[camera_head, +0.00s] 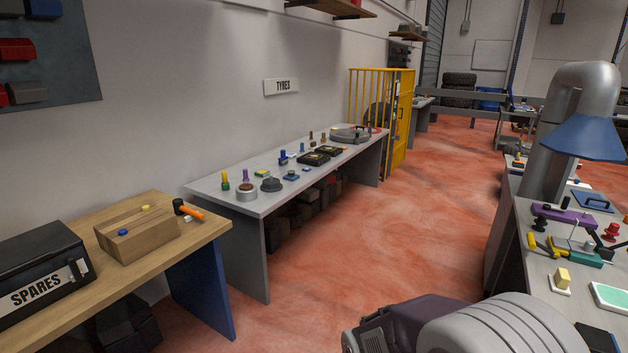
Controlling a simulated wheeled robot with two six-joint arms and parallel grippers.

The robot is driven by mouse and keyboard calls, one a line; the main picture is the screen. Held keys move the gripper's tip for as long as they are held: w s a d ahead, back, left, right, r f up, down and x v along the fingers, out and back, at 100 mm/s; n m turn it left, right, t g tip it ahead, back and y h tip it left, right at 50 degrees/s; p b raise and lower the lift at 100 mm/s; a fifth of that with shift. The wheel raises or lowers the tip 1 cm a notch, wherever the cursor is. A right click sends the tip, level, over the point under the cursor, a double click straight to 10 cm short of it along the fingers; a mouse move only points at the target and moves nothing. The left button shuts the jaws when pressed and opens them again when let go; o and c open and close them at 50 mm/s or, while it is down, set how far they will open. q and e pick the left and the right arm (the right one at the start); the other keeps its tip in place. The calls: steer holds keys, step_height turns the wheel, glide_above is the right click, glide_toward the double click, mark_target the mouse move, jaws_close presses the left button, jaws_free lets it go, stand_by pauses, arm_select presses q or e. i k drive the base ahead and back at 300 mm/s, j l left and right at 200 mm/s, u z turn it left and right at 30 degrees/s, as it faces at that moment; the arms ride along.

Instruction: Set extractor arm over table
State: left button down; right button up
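The extractor arm (577,91) is a thick silver-grey bent tube on the right. It rises beside the right-hand table (537,280), and its top curves over toward the right. A blue cone-shaped hood (584,137) hangs at its end, opening downward. In this view the hood appears above the far part of the right-hand table; how exactly it lines up with the tabletop I cannot tell. The arm's lower end is partly hidden by the table. Neither of my grippers is in view.
A grey bench (224,196) with several small parts and a wooden table (208,237) with a SPARES case (40,276) line the left wall. A yellow cage (399,115) stands beyond. The red floor (420,210) between is open. A grey ribbed shape, unidentified, fills the bottom right.

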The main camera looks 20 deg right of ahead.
mark_target(590, 135)
steer(key=i+l+z, duration=0.4)
steer(key=i+z, duration=0.4)
steer(key=i, duration=0.25)
steer(key=i+z, duration=0.4)
steer(key=i, duration=0.15)
steer(key=i+j+z, duration=0.15)
steer(key=i+z, duration=0.25)
steer(key=i, duration=0.2)
steer(key=i+z, duration=0.3)
steer(key=i, duration=0.15)
steer(key=i+z, duration=0.25)
steer(key=i, duration=0.15)
steer(key=i+j+z, duration=0.3)
steer(key=i, duration=0.15)
steer(key=i+j+z, duration=0.3)
steer(key=i+l, duration=0.1)
